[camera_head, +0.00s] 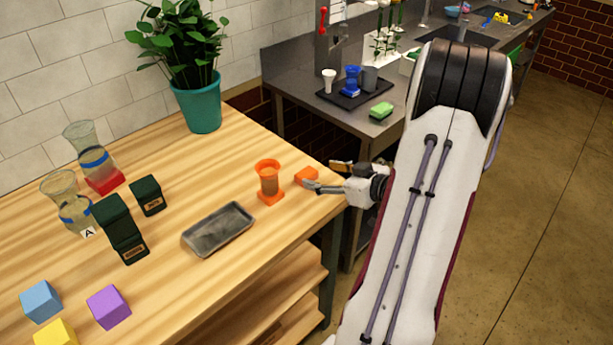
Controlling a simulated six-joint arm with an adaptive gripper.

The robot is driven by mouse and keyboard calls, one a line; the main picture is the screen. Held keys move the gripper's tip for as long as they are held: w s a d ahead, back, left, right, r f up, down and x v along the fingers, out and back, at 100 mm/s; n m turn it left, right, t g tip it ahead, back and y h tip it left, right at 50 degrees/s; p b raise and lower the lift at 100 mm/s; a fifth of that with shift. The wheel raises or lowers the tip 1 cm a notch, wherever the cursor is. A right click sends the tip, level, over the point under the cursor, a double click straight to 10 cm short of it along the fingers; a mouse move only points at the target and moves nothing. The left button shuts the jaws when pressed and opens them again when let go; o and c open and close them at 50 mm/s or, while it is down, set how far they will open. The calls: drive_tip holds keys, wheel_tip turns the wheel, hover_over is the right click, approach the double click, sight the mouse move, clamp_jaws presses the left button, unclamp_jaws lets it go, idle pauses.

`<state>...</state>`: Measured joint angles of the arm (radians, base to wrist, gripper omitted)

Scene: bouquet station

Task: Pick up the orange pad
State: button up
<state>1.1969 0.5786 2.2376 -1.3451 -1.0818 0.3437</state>
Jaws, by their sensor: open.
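A small orange pad (306,175) lies on the wooden table near its right edge. My gripper (320,174) reaches in from the right, low over the table edge, with its fingers pointing left. The fingers are apart, and the pad is at the opening by their tips. One finger passes just in front of the pad and hides a little of its lower edge. I cannot tell whether they touch. An orange vase (268,177) stands on an orange square base (271,197) just left of the pad.
A grey tray (190,240) lies left of the vase. Dark green boxes (120,229), glass vases (88,147) and coloured cubes (108,307) stand further left. A potted plant (200,104) is behind. A grey counter (290,70) holds a black tray and a green sponge.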

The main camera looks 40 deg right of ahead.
sight(309, 174)
drive_tip(key=shift+x, duration=1.1)
drive_tip(key=shift+w+f, duration=0.1)
drive_tip(key=shift+f, duration=0.05)
drive_tip(key=shift+a+x, duration=0.2)
drive_tip(key=shift+x, duration=2.3)
drive_tip(key=shift+f, duration=0.15)
drive_tip(key=c, duration=1.1)
